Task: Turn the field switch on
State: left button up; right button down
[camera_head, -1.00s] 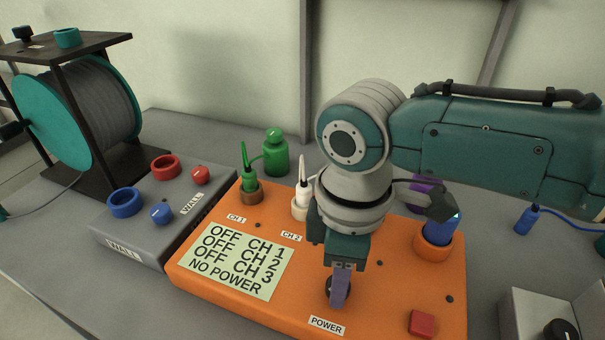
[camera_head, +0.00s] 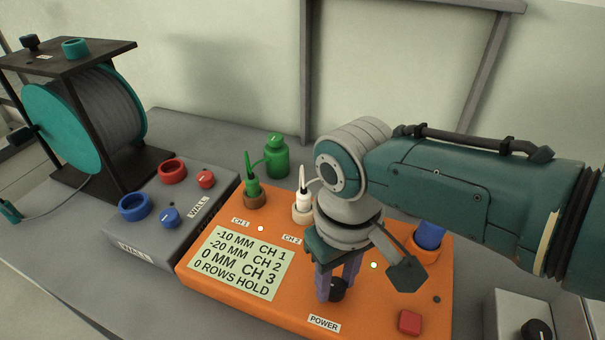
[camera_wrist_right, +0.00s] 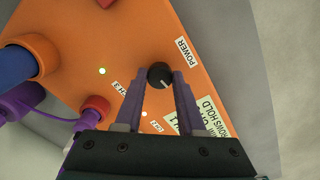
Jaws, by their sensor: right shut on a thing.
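The orange box (camera_head: 205,275) has a black round knob (camera_head: 338,289) at its front, above the POWER label (camera_head: 324,323). In the right wrist view the knob (camera_wrist_right: 160,75) shows a pale pointer line. My right gripper (camera_head: 337,284) points down, its two purple fingers shut on the knob from either side. The box's display (camera_head: 240,262) reads -10 MM CH 1, -20 MM CH 2, 0 MM CH 3 and 0 ROWS HOLD. Lit lamps show beside CH 1 (camera_head: 260,229) and right of my gripper (camera_head: 374,265). My left gripper is not in view.
Green (camera_head: 252,188) and white (camera_head: 302,205) plugs stand at the box's back. A red button (camera_head: 410,322) is at its front right. The grey WALL box (camera_head: 150,235) and a cable reel (camera_head: 65,115) stand left. Another grey box (camera_head: 505,315) is at the right front.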

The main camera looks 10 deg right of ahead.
aim_at(335, 286)
jog(key=shift+r+m, duration=0.1)
jog(key=shift+m, duration=0.4)
jog(key=c, duration=0.5)
grip_release()
notch_tip(335, 286, up, 10)
jog(key=p, duration=0.5)
